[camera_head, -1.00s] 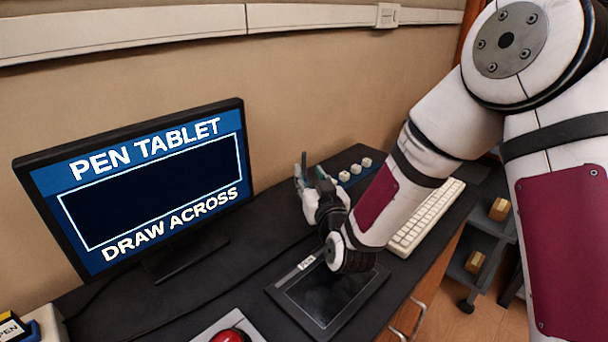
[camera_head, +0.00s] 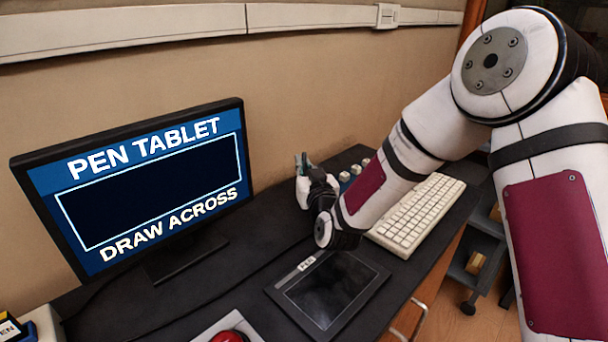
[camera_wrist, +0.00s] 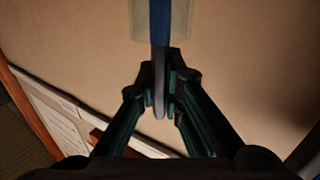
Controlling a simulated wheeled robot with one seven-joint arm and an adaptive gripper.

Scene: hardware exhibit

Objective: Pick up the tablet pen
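The tablet pen (camera_wrist: 160,25), with a blue shaft and a grey lower end, stands between my fingers in the wrist view. My gripper (camera_wrist: 161,80) has its teal-padded fingers close on both sides of the grey end, and appears shut on it. A pale translucent shape (camera_wrist: 182,20) surrounds the upper shaft; I cannot tell whether it is a holder. In the head view my gripper (camera_head: 308,168) is over the far part of the desk, beyond the drawing tablet (camera_head: 330,290). The pen is too small to make out clearly there.
A monitor (camera_head: 150,190) reading "PEN TABLET, DRAW ACROSS" stands at left. Small white knobs or keys (camera_head: 345,177) are just right of my gripper. A red button (camera_head: 230,336) is at the front. The wall is close behind.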

